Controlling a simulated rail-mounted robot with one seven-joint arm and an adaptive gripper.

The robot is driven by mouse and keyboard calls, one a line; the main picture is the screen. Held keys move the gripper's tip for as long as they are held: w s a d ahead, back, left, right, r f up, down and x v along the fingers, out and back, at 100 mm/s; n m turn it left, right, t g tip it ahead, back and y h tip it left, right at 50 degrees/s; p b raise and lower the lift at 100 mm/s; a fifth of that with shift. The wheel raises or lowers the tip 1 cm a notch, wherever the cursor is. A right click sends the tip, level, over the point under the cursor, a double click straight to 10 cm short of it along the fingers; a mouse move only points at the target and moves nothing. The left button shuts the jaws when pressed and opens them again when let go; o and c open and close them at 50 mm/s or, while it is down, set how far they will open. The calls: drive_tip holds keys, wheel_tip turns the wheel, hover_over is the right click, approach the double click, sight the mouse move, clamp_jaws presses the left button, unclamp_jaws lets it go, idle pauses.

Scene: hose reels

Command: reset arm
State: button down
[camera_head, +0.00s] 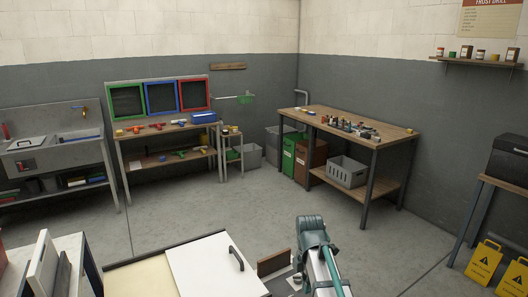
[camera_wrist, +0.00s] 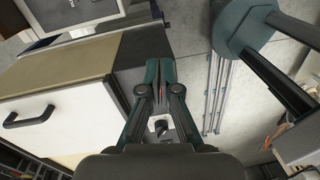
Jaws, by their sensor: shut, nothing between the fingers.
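My gripper (camera_wrist: 159,70) shows in the wrist view with its two dark, green-edged fingers together and nothing held between them. It is beside a cabinet with a tan top (camera_wrist: 65,65) and a white front panel (camera_wrist: 70,120) that has a black handle (camera_wrist: 29,112). I cannot tell whether the fingers touch the cabinet. In the head view my teal and white arm stands at the bottom centre, right of the white panel (camera_head: 205,265) with its black handle (camera_head: 236,258). The fingers cannot be made out there.
A wooden workbench (camera_head: 390,130) with small items stands at the back right. A tool bench (camera_head: 165,130) and a metal sink (camera_head: 80,135) stand at the back left. Yellow floor signs (camera_head: 484,262) stand at the right. The middle floor (camera_head: 230,205) is clear.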

drive_tip(key=s+d+f+m+g, duration=0.1)
drive_tip(key=s+f+m, duration=0.55)
drive_tip(key=f, duration=0.65)
drive_tip(key=s+d+f+m+g, duration=0.15)
drive_tip(key=s+f+m, duration=0.25)
drive_tip(key=s+f, duration=0.65)
drive_tip(key=s+f+m+g, duration=0.1)
drive_tip(key=s+f+m, duration=0.5)
drive_tip(key=s, duration=0.6)
drive_tip(key=s+d+f+m+g, duration=0.1)
drive_tip(key=s+f+m+g, duration=0.1)
drive_tip(key=s+f+m, duration=0.4)
drive_tip(key=s+f, duration=0.4)
drive_tip(key=s, duration=0.2)
drive_tip(key=shift+f, duration=0.2)
drive_tip(key=c, duration=1.9)
unclamp_jaws()
